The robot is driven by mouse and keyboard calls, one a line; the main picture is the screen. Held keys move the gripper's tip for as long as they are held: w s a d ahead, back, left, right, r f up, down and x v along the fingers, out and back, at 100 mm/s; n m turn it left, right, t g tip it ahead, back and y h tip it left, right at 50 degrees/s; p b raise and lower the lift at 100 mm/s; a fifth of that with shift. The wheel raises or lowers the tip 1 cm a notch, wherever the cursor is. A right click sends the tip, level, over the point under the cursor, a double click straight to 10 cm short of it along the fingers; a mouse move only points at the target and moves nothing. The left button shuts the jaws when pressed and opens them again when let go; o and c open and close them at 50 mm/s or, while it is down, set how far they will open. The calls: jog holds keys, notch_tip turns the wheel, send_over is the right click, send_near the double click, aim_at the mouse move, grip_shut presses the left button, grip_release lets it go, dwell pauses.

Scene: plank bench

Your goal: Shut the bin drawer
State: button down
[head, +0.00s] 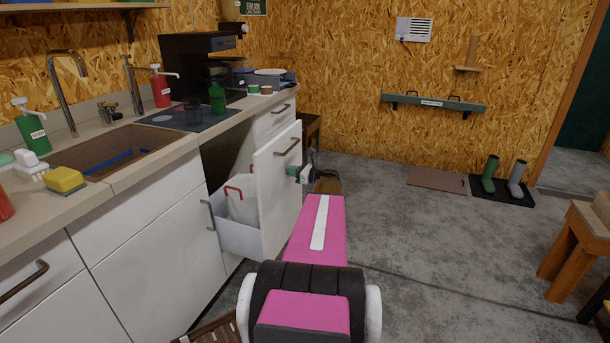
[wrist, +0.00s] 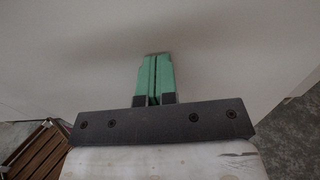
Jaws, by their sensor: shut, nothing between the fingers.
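The bin drawer (head: 282,200) stands pulled out from the white counter, with a gap between its tall white front and the cabinet. Its bar handle (head: 288,147) is near the top of the front. A white bin (head: 242,208) with red handles sits inside. My gripper (head: 292,171) is at the outer face of the drawer front, below the handle. In the wrist view its green fingers (wrist: 155,78) are shut together with nothing between them, pointing at the pale drawer front (wrist: 230,60). The tips are at or very near the panel; I cannot tell if they touch.
A slatted wooden item (head: 215,332) lies on the floor by the cabinets. The counter (head: 120,178) holds a sink, soap bottles and a coffee machine (head: 195,65). A wooden stool (head: 575,245) stands at the right. The concrete floor (head: 420,235) between is mostly clear.

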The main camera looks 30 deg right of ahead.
jog(key=x, duration=2.5)
jog(key=shift+w+a, duration=0.15)
jog(key=shift+w, duration=0.15)
jog(key=shift+s, duration=0.1)
